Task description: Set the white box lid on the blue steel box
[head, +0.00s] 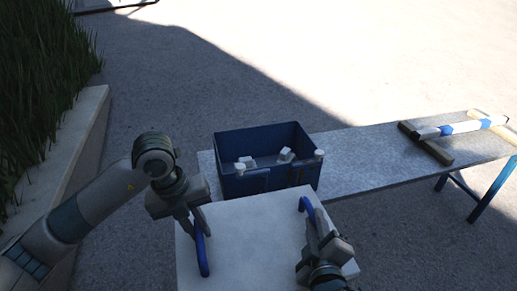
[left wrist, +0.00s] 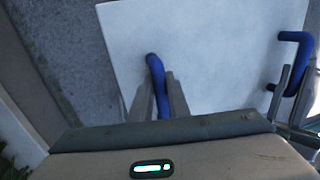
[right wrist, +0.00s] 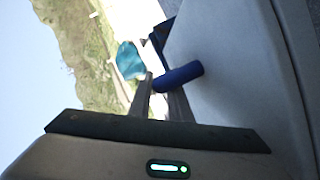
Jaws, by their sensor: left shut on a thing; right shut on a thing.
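The white box lid (head: 250,240) is held flat in front of the blue steel box, nearer to me, with a blue handle at each side. My left gripper (head: 196,222) is shut on the left blue handle (head: 202,256), which also shows between the fingers in the left wrist view (left wrist: 156,75). My right gripper (head: 312,222) is shut on the right blue handle (head: 306,205), seen also in the right wrist view (right wrist: 180,76). The blue steel box (head: 235,143) stands open on the table, with several pale blocks inside. The lid hides part of the table's near edge.
The grey table (head: 365,165) reaches to the right. On it lie a blue and white striped bar (head: 460,127) and a wooden piece (head: 426,144). A low wall (head: 75,160) with tall grass stands at the left. The table between box and bar is clear.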

